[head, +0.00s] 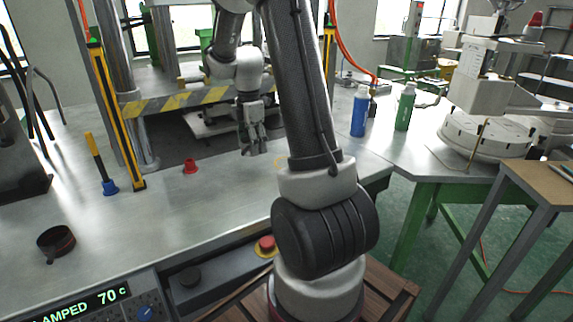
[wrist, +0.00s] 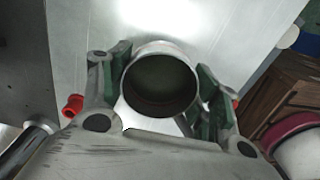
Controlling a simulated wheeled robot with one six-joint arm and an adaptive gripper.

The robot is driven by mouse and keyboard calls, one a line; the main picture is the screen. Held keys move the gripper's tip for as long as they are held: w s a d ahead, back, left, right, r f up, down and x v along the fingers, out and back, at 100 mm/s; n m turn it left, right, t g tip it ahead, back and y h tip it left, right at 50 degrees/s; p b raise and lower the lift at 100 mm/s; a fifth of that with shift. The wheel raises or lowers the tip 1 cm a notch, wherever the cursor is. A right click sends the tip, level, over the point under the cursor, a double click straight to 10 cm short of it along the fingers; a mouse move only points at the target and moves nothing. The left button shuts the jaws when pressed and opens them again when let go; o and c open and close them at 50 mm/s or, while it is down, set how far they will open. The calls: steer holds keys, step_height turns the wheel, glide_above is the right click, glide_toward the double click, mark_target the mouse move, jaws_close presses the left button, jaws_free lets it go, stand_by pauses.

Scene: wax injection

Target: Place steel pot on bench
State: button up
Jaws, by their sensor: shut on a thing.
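The steel pot (wrist: 160,85) is a grey round vessel with a bright rim and a dark inside. In the wrist view I look into its open mouth between the two fingers of my gripper (wrist: 163,92), which is shut on it. In the head view my gripper (head: 253,142) points down over the back part of the metal bench (head: 225,212); the pot is hard to tell from the fingers there. The bench also shows behind the pot in the wrist view (wrist: 225,22). I cannot tell whether the pot touches the bench.
A blue bottle (head: 360,112) and a green bottle (head: 405,108) stand right. The bench's middle front is clear.

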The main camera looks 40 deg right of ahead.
steer(key=s+d+r+m, duration=0.1)
steer(key=s+d+m, duration=0.1)
steer(key=d+m, duration=0.9)
steer(key=shift+n, duration=0.7)
steer(key=f, duration=0.3)
steer(key=d+f, duration=0.1)
steer(key=f, duration=0.2)
steer(key=d+f, duration=0.1)
steer(key=f, duration=0.2)
steer(key=shift+f, duration=0.25)
steer(key=shift+f, duration=0.1)
steer(key=o, duration=1.1)
